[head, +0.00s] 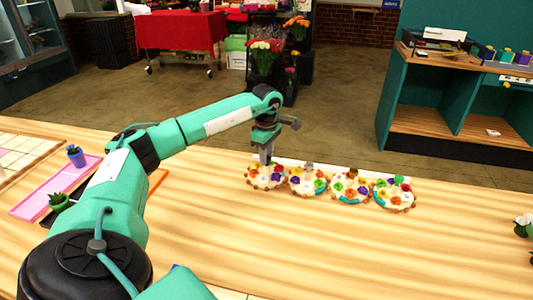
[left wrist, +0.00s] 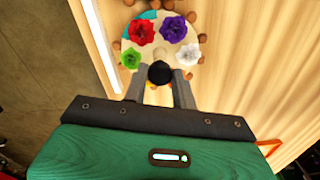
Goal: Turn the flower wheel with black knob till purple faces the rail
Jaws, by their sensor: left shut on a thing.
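My left gripper (head: 266,160) reaches down over the leftmost flower wheel (head: 250,184) in the head view. In the left wrist view my left gripper (left wrist: 160,88) is shut on a black knob (left wrist: 160,72) on this pale round wheel (left wrist: 160,40). Around the knob are a red flower (left wrist: 141,31), a purple flower (left wrist: 174,29), a white flower (left wrist: 188,54) and a green flower (left wrist: 130,58). The white rail (left wrist: 97,40) runs along the left there; green and red lie nearer it than purple. The fingers hide part of the wheel. My right gripper is out of view.
Three more flower wheels stand in a row to the right: the second (head: 308,181), third (head: 350,188) and fourth (head: 395,195). The table front is mostly clear.

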